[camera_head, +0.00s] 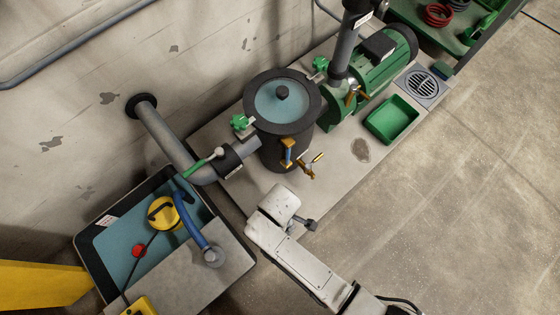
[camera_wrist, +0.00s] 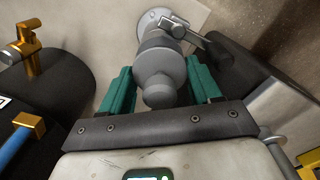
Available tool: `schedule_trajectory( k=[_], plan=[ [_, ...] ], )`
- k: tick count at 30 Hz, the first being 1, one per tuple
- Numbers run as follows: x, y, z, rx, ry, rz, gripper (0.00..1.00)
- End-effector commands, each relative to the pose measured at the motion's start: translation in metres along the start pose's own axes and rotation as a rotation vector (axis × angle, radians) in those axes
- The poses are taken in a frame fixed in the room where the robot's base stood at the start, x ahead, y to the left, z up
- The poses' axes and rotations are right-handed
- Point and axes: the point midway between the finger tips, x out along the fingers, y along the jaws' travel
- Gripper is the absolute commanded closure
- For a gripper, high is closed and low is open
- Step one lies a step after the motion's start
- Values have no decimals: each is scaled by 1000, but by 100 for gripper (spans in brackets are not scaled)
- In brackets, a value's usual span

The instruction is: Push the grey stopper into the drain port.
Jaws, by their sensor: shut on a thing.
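In the wrist view, my gripper (camera_wrist: 158,85) is shut on the grey stopper (camera_wrist: 159,94), with one teal finger on each side. The stopper's rounded knob faces the camera. Straight beyond it, a grey fitting with a side lever (camera_wrist: 185,32) and a pale round flange (camera_wrist: 153,20) shows, which looks like the drain port. The stopper lines up with it and appears to touch it; how deep it sits is hidden. In the head view, my white wrist (camera_head: 275,207) is at the plinth's front edge and hides the stopper. The dark lever (camera_head: 309,224) shows just right of it.
The black filter canister (camera_head: 285,120) with brass taps (camera_head: 314,165) stands close behind my wrist. A green pump (camera_head: 380,65), green tray (camera_head: 391,119) and floor grate (camera_head: 421,87) are at the right. A blue-lined basin (camera_head: 130,255) is at left. Open floor lies right.

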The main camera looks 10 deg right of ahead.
Motion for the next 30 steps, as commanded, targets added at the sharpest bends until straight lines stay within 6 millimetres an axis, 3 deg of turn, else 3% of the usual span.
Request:
schedule_trajectory(
  k=[30],
  plan=[
    [16, 0, 0, 0, 0, 0, 74]
  ],
)
